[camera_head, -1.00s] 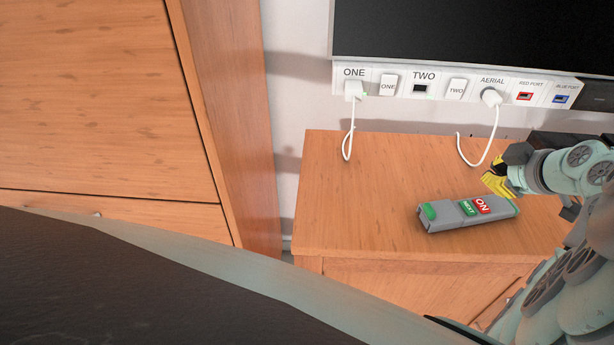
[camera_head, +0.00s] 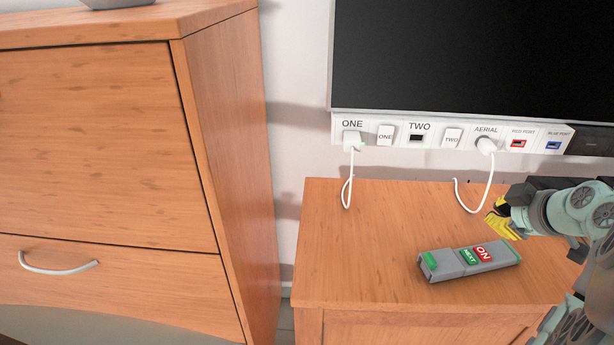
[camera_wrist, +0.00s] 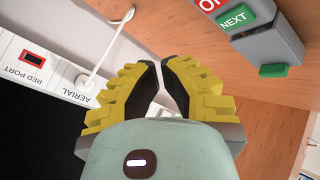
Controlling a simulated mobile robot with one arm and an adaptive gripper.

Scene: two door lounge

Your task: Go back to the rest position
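My gripper (camera_head: 492,222), with yellow fingers, hangs above the right part of the low wooden cabinet (camera_head: 350,262) in the head view. It is beyond and above the grey remote block (camera_head: 440,267), apart from it. In the wrist view my gripper (camera_wrist: 157,64) points away from the camera, its dark fingertips drawn close together with only a narrow gap and nothing held. The remote block has a red ON button (camera_head: 482,253), a green NEXT button (camera_head: 468,258) and a green end; part of it also shows in the wrist view (camera_wrist: 268,45).
A wall socket strip (camera_head: 400,133) runs under the dark screen (camera_head: 470,60). White cables hang from its ONE plug (camera_head: 351,141) and AERIAL plug (camera_head: 486,145). A tall wooden cabinet (camera_head: 105,150) with a metal handle (camera_head: 58,266) stands at left. The low cabinet's left top is clear.

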